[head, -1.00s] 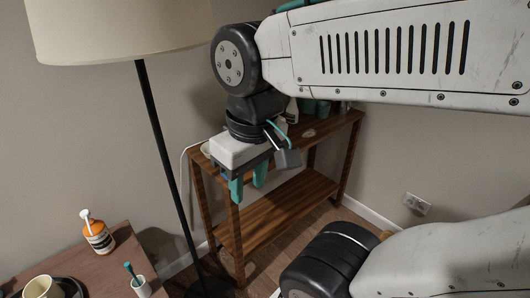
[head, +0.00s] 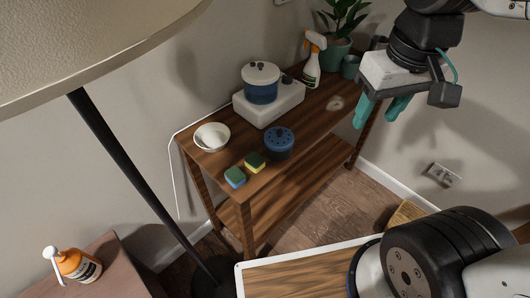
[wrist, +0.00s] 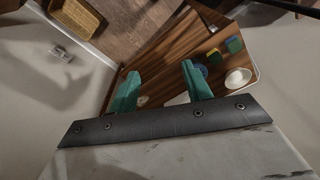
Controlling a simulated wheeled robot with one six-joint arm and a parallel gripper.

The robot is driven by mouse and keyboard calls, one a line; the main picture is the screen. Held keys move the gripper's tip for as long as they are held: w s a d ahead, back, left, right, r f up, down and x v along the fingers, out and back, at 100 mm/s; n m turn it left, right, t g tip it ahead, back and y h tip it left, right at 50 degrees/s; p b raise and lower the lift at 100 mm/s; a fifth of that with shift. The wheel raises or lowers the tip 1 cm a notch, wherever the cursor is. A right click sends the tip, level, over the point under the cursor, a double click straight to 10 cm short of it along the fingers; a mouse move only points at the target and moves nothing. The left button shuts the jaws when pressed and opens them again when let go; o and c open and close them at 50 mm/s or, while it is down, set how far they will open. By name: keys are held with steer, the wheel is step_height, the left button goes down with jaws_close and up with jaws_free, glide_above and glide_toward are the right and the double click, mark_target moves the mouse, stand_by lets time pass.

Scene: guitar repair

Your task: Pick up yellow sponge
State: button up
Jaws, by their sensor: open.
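The yellow sponge (head: 255,162), with a green top, lies on the upper shelf of the wooden table (head: 222,172), near its front edge. A blue sponge (head: 235,177), also green-topped, lies just left of it. In the wrist view the yellow sponge (wrist: 213,56) is small, beyond and right of the fingers. My gripper (head: 380,112) has teal fingers and hangs in the air at the right, well away from the sponge. Its fingers are apart and empty, also in the wrist view (wrist: 160,70).
A white box (head: 268,102) bearing another pot (head: 261,84), a spray bottle (head: 313,62) and a plant (head: 343,20) stand behind. A lamp pole (head: 140,172) is at left.

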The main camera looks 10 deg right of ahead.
steer(key=w+a+f+n, duration=0.3)
steer(key=w+a+f, duration=0.25)
steer(key=w, duration=0.35)
steer(key=n+g, duration=0.1)
steer(key=n, duration=0.2)
glide_above(254, 159)
steer(key=f, duration=1.4)
steer(key=shift+w+d+f, duration=0.1)
steer(key=shift+w+f, duration=0.05)
steer(key=shift+w, duration=0.1)
step_height(254, 159, down, 7)
steer(key=shift+s+f, duration=0.15)
steer(key=shift+f, duration=0.4)
steer(key=shift+c, duration=0.3)
steer(key=c, duration=0.7)
